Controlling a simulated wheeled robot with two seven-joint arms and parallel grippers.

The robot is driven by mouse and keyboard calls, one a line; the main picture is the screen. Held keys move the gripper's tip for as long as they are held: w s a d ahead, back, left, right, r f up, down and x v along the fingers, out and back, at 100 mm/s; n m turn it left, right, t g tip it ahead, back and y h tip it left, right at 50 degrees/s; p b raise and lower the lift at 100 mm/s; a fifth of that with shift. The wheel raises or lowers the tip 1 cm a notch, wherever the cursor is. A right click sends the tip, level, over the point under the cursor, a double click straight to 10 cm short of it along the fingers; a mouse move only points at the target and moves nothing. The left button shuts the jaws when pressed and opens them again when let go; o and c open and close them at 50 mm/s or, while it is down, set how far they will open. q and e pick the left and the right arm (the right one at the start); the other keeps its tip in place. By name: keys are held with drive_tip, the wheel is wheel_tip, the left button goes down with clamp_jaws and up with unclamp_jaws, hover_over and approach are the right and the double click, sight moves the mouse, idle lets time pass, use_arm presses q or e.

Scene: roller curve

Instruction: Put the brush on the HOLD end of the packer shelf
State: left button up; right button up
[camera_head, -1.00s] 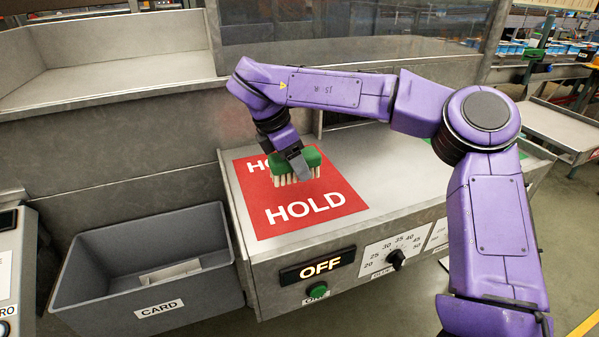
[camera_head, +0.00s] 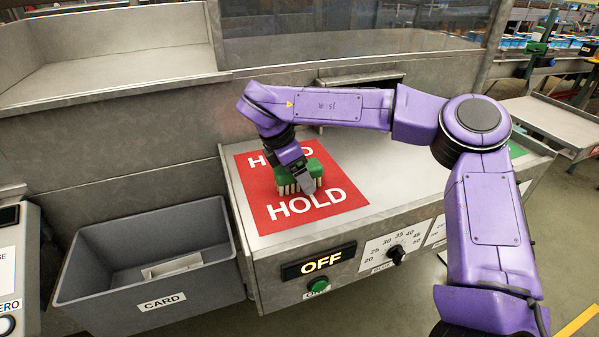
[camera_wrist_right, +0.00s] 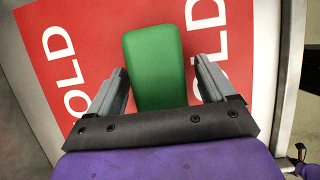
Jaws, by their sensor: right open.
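The brush, with a green back and pale bristles, (camera_head: 291,181) stands bristles down on the red HOLD mat (camera_head: 345,200) at the left end of the packer shelf (camera_head: 395,168). It also shows as a green block in the right wrist view (camera_wrist_right: 153,60). My right gripper (camera_head: 306,188) is low over the brush. In the right wrist view its two fingers (camera_wrist_right: 162,88) stand apart on either side of the brush's near end, with red showing in the gaps between. My left gripper is not in view.
A grey CARD bin (camera_head: 210,242) stands to the left of the shelf. The shelf front carries an OFF display (camera_head: 318,262), a green button (camera_head: 318,285) and a dial (camera_head: 396,254). A grey panel rises behind. The shelf's middle is bare under my arm.

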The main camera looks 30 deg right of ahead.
drive_tip(key=v, duration=1.2)
drive_tip(key=shift+r+b, duration=0.15)
drive_tip(key=shift+b, duration=0.25)
idle(0.7)
